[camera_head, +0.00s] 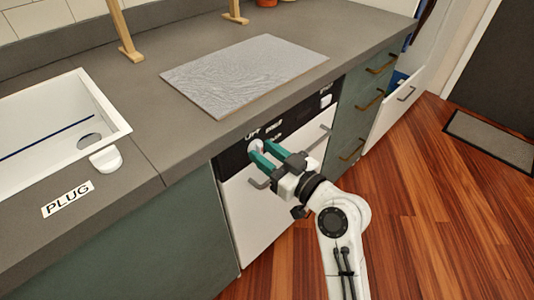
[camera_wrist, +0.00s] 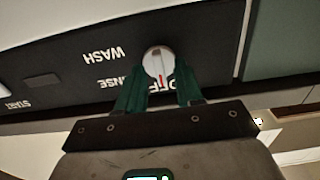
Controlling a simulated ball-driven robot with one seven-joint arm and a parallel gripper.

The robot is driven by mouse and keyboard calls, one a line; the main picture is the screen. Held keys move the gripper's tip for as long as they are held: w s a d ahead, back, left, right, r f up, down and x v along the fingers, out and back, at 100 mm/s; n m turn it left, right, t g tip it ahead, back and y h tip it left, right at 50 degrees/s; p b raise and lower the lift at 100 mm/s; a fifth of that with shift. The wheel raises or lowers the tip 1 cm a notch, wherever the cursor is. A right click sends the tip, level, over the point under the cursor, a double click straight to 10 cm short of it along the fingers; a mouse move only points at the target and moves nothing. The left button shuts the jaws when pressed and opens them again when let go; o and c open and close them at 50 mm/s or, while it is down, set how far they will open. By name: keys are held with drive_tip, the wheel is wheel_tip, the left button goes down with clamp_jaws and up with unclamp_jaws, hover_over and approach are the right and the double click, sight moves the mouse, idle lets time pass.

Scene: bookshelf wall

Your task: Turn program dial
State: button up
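The program dial is a round white knob with a red mark; in the wrist view the dial (camera_wrist: 158,62) sits on a black panel (camera_wrist: 90,62) printed with WASH, OFF and a partly covered word ending in NSE, all upside down. In the head view the dial (camera_head: 256,145) is partly hidden behind my fingers. My gripper (camera_head: 264,155) is at the panel front, its green fingers spread apart. In the wrist view the gripper (camera_wrist: 158,82) has one fingertip on each side of the dial's lower part. I cannot tell whether they touch it.
The white appliance door (camera_head: 260,218) has a grey handle below my fingers. A grey counter with a textured board (camera_head: 245,72) overhangs the panel. A sink (camera_head: 65,135) lies left, drawers (camera_head: 365,100) right. Wooden floor (camera_head: 425,210) is open at the right.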

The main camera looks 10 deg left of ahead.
clamp_jaws()
drive_tip(key=shift+m, duration=0.3)
drive_tip(key=m+p, duration=0.2)
drive_tip(key=m, duration=0.3)
drive_tip(key=m+p, duration=0.3)
drive_tip(key=m, duration=0.3)
drive_tip(key=shift+w+d+f, duration=0.1)
drive_tip(key=shift+w+d, duration=0.05)
idle(0.6)
unclamp_jaws()
idle(0.4)
